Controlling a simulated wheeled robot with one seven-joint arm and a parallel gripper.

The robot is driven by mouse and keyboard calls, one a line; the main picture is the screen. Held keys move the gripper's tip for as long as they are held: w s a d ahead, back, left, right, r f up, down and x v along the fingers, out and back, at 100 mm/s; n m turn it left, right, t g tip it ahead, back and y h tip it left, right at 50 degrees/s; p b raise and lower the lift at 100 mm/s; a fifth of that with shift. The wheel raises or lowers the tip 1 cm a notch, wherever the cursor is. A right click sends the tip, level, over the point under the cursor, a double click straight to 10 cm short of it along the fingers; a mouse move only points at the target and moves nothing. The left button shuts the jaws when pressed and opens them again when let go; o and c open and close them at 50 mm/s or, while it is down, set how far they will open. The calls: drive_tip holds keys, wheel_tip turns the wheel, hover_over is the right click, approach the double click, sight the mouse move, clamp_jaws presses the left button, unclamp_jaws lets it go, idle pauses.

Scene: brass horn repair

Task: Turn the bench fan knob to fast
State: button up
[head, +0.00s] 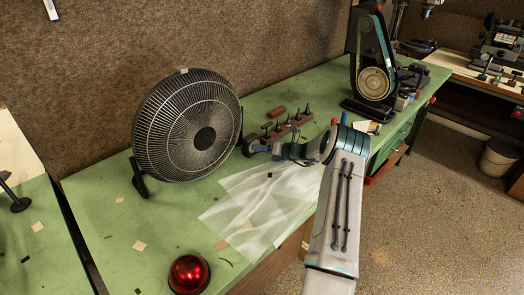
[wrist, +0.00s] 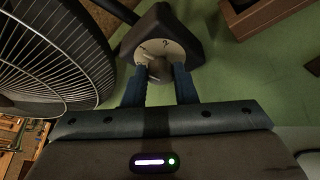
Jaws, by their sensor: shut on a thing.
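The bench fan (head: 188,125) stands on the green bench, its round dark grille facing the front. In the wrist view the fan grille (wrist: 50,55) fills the left side. The fan knob (wrist: 159,70) sits on a pale round dial with markings on a dark housing (wrist: 166,22). My gripper (wrist: 160,80) is shut on the knob, one finger on each side. The knob's pointer and the set speed cannot be made out. In the head view my gripper (head: 256,147) is at the fan's right side, and the knob is hidden there.
A clear plastic sheet (head: 245,205) lies on the green bench (head: 110,240) below my arm. A rack of tools (head: 287,128) stands behind my gripper. A red dome (head: 189,274) is at the front edge. A belt sander (head: 372,70) stands at the right.

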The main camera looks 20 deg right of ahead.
drive_tip(key=shift+d+m, duration=0.1)
drive_tip(key=shift+m, duration=0.5)
drive_tip(key=shift+y+b, duration=0.3)
drive_tip(key=shift+y, duration=0.1)
drive_tip(key=o, duration=1)
drive_tip(key=shift+s+d, duration=0.1)
drive_tip(key=b+v, duration=0.3)
drive_tip(key=v, duration=1)
drive_tip(key=shift+s+d, duration=0.2)
drive_tip(key=shift+s, duration=0.05)
